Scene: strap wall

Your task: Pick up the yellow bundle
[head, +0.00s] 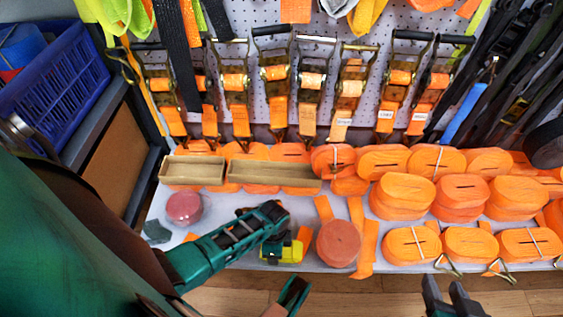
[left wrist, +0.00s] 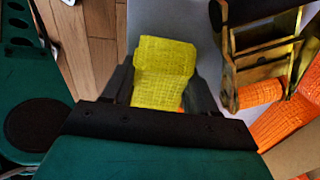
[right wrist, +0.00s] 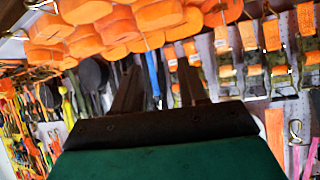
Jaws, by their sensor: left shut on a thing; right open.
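The yellow bundle (head: 287,251) is a small block of yellow webbing at the front of the white shelf. My left gripper (head: 270,232) reaches it from the left and hides part of it. In the left wrist view the yellow bundle (left wrist: 163,72) sits between the two dark fingers of my left gripper (left wrist: 165,90), which is shut on it. I cannot tell whether the bundle is clear of the shelf. My right gripper (head: 450,298) is at the bottom right, in front of the shelf edge. It is open and empty, and its fingers (right wrist: 160,88) show apart in the right wrist view.
Orange strap rolls (head: 463,198) are stacked over the shelf's right half. A reddish roll (head: 338,244) lies close right of the yellow bundle. Tan trays (head: 275,177) stand behind it, a pink roll (head: 184,207) to the left. Ratchets (head: 273,80) hang on the pegboard. A blue crate (head: 52,82) is at left.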

